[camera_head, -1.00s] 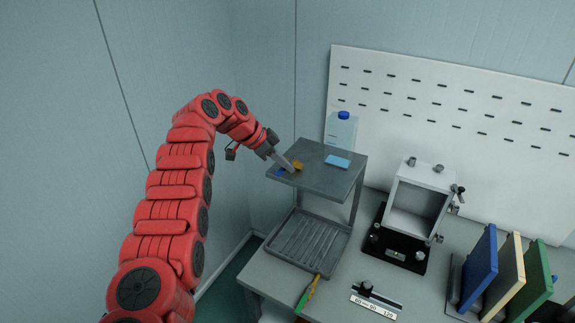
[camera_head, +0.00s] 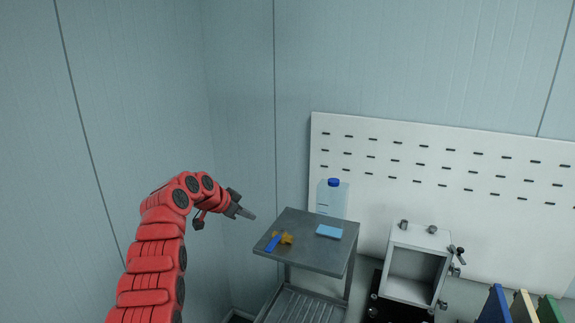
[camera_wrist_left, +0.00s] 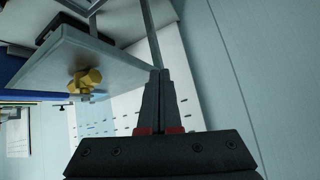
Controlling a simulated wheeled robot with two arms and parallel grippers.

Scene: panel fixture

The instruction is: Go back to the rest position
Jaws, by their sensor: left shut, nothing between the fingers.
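My left gripper (camera_head: 246,213) is shut and empty, in the air to the left of the raised grey shelf (camera_head: 318,254) and apart from it. It also shows in the left wrist view (camera_wrist_left: 160,75), its two fingers together. On the shelf's left part lie a yellow-brown knobbed piece (camera_head: 287,239) and a small blue piece (camera_head: 272,243), close together. The yellow-brown piece also shows in the left wrist view (camera_wrist_left: 85,81). My right gripper is in neither view.
A light blue pad (camera_head: 329,231) lies on the shelf, with a blue-capped clear bottle (camera_head: 331,199) behind it. A ribbed tray (camera_head: 300,306) sits below. A grey open box fixture (camera_head: 416,268) stands right, before a white slotted panel (camera_head: 450,185).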

